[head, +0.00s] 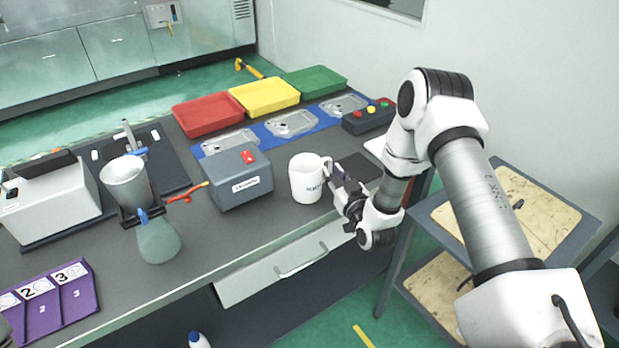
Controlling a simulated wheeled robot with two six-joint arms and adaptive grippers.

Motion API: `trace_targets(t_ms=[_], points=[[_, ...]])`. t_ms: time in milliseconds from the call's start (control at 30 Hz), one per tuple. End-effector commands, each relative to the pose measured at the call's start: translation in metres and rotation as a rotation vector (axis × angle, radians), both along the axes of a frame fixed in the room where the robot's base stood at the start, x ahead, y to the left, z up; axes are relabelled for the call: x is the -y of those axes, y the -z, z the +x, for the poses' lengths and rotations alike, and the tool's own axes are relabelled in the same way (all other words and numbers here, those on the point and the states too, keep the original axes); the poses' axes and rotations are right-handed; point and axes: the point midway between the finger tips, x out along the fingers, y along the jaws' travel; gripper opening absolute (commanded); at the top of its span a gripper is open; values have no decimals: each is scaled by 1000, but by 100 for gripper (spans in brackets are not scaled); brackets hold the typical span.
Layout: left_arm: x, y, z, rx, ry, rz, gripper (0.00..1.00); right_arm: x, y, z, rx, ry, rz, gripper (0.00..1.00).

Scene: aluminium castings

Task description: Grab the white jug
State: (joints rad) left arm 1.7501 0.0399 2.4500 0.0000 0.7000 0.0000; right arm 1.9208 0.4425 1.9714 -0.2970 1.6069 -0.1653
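The white jug (305,182) stands upright on the dark grey bench top, right of the grey box. My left gripper is not in view.
The grey box (240,184) with a red top part stands close left of the jug. Red (207,114), yellow (264,96) and green (313,81) trays line the back. A button box (368,117) stands behind the gripper. A funnel stand is at left.

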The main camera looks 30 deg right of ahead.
Motion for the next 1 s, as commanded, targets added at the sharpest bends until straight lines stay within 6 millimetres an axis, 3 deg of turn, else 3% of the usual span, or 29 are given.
trace_targets(t_ms=[100, 333, 400, 1000], points=[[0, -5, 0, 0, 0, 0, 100, 1, -1, 17, 0, -2, -1, 23], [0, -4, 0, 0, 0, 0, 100, 2, 0, 20, -1, -1, 1, 23], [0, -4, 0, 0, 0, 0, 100, 2, 0, 20, -1, -1, 1, 0], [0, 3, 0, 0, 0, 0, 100, 2, -1, 20, 2, -1, 2, 0]])
